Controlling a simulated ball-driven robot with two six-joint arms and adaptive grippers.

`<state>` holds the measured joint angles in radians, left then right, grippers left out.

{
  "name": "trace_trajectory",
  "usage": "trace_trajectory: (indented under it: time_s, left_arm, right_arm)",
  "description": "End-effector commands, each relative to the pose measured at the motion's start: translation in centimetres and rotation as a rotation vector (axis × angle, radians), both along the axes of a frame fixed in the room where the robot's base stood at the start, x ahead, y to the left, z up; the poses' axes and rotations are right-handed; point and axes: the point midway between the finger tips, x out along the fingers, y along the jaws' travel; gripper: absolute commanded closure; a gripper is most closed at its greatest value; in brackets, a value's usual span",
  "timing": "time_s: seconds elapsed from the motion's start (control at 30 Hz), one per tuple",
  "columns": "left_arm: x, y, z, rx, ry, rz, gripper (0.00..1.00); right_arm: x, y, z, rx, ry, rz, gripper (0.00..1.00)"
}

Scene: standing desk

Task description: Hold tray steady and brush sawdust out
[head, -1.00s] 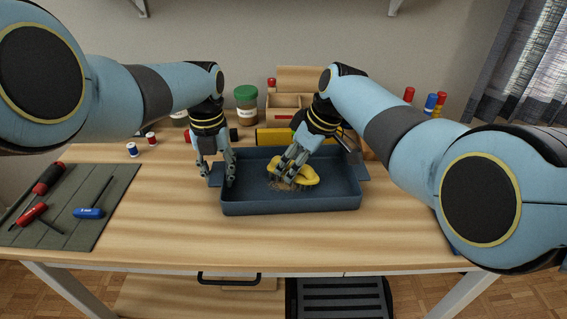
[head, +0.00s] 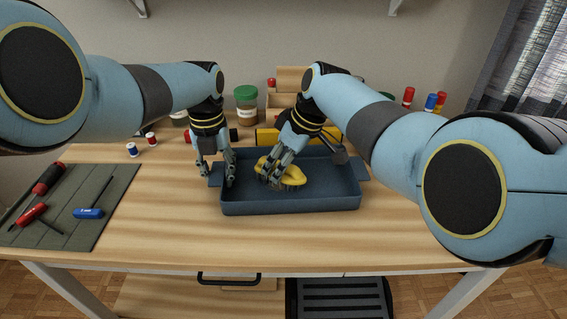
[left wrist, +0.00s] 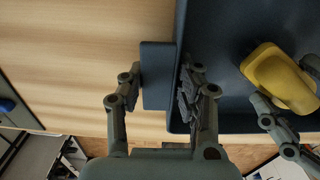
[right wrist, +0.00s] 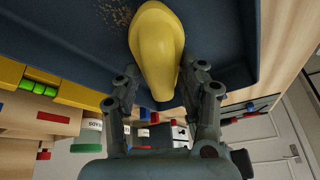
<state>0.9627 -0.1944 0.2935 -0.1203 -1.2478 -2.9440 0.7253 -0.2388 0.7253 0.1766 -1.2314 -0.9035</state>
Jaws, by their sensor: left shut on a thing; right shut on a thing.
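The dark blue tray (head: 330,204) sits on the desk. My left gripper (head: 217,177) is shut on its left side, with one finger outside and one inside the wall; the left wrist view shows the tray's left handle (left wrist: 158,75) between the fingers. My right gripper (head: 275,177) is shut on the yellow brush (head: 293,175), which is low inside the tray, left of its middle. The brush also shows in the right wrist view (right wrist: 157,45). Sawdust (right wrist: 117,16) lies as brown specks on the tray floor beside the brush. The brush partly hides the floor.
A grey-green mat (head: 110,190) with screwdrivers and a hex tool lies at the left. A green-lidded jar (head: 246,105), a wooden organizer and a yellow object (head: 266,137) stand behind the tray. The desk in front of the tray is clear.

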Motion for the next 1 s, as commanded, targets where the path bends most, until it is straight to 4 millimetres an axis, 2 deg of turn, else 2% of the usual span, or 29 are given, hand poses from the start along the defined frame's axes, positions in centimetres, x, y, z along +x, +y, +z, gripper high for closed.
trace_trajectory:
  time_s: [0.17,0.6,1.0]
  left_arm:
    - [0.0,0.0,0.0,0.000,0.000,0.000,1.00]
    - [0.0,0.0,0.0,0.000,0.000,0.001,1.00]
    - [0.0,0.0,0.0,0.000,0.000,0.001,1.00]
  right_arm:
    - [0.1,0.0,0.8,0.001,-0.003,0.000,1.00]
    - [0.1,0.0,5.5,0.001,-0.003,0.000,1.00]
    - [0.0,0.0,6.1,0.000,-0.002,0.000,1.00]
